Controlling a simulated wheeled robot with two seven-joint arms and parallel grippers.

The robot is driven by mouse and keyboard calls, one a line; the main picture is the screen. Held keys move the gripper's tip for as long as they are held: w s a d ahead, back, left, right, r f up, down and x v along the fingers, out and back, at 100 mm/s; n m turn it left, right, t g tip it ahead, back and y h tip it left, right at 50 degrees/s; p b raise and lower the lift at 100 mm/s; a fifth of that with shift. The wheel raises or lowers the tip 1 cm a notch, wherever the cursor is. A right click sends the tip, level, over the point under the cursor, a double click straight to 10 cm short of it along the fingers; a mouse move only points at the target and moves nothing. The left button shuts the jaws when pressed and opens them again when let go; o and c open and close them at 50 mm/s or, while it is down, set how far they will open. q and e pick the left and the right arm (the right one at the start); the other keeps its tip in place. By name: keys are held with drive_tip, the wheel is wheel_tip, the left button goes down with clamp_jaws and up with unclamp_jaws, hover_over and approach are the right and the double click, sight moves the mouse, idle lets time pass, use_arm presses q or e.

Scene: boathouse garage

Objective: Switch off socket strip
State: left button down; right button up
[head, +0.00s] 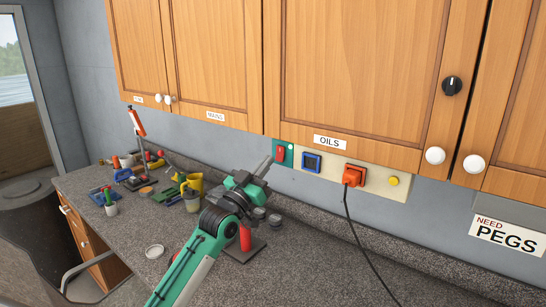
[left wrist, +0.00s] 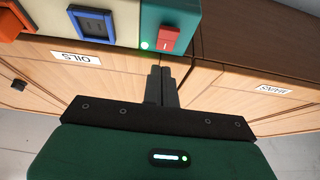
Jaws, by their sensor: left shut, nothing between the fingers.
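The socket strip (head: 333,169) is a cream panel under the wall cabinets. Its green left end (head: 289,159) carries a red rocker switch (head: 280,154) and a small lit green lamp (head: 291,147). The switch also shows in the left wrist view (left wrist: 168,40), with the lamp lit beside it. My left gripper (head: 267,164) is shut and empty, its fingertips just left of and below the switch. In the left wrist view the closed fingers (left wrist: 161,72) point toward the switch; a gap shows, but contact cannot be judged exactly. My right gripper is not in view.
Wooden cabinets (head: 350,70) hang directly above. Tools and a yellow mug (head: 193,182) crowd the left worktop.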

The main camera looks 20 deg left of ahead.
sight(281, 156)
use_arm(q)
drive_tip(key=shift+w+d+f+p, duration=0.2)
drive_tip(key=shift+w+f, duration=0.05)
drive_tip(key=shift+w, duration=0.3)
drive_tip(key=shift+w+d+f+p, duration=0.2)
drive_tip(key=shift+w+p, duration=0.05)
drive_tip(key=shift+w, duration=0.3)
drive_tip(key=shift+w+d+f+p, duration=0.2)
drive_tip(key=shift+w+f, duration=0.05)
drive_tip(key=shift+w, duration=0.3)
drive_tip(key=shift+f+b, duration=0.2)
drive_tip(key=shift+b, duration=0.35)
drive_tip(key=shift+w+d+f+t+b, duration=0.1)
drive_tip(key=shift+w+f+t+b, duration=0.25)
drive_tip(key=shift+b, duration=0.8)
drive_tip(key=shift+r+p, duration=0.35)
drive_tip(key=shift+r, duration=0.05)
drive_tip(key=shift+s, duration=0.1)
